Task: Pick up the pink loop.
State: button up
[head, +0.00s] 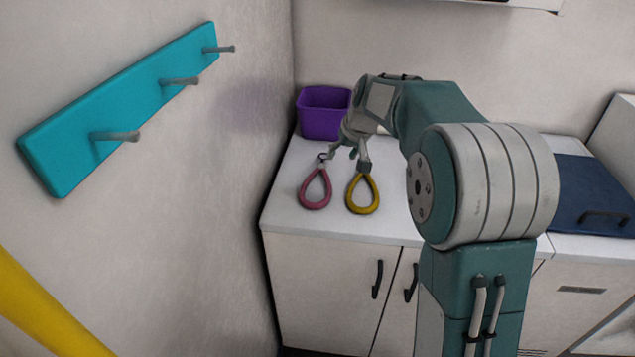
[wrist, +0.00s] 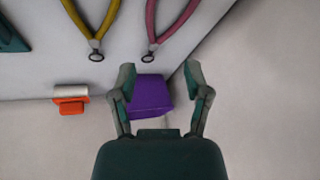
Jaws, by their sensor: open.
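The pink loop (head: 315,190) lies on the white counter in the head view, near its left end. It is teardrop-shaped with a dark metal ring at its narrow end. In the wrist view, part of the pink loop (wrist: 166,26) shows at the top, ahead of the fingertips. My gripper (head: 345,158) is over the counter beside the ring end of the loop, with its fingers apart. In the wrist view my gripper (wrist: 161,78) is open, with nothing between the fingers. I cannot tell its exact height above the counter.
A yellow loop (head: 362,193) lies just right of the pink one. A purple bin (head: 322,113) stands behind, at the counter's back left. A teal rack (head: 130,105) with pegs is on the left wall. An orange-and-white item (wrist: 70,98) shows in the wrist view.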

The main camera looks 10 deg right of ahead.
send_near(327, 177)
jog(key=x, duration=0.3)
jog(key=shift+s+a+f, duration=0.25)
jog(key=shift+a+f, duration=0.05)
jog(key=x, duration=0.4)
jog(key=shift+w+d+f, duration=0.25)
jog(key=shift+w, duration=0.3)
jog(key=shift+w+a+f, duration=0.2)
jog(key=shift+f, duration=0.25)
grip_shut()
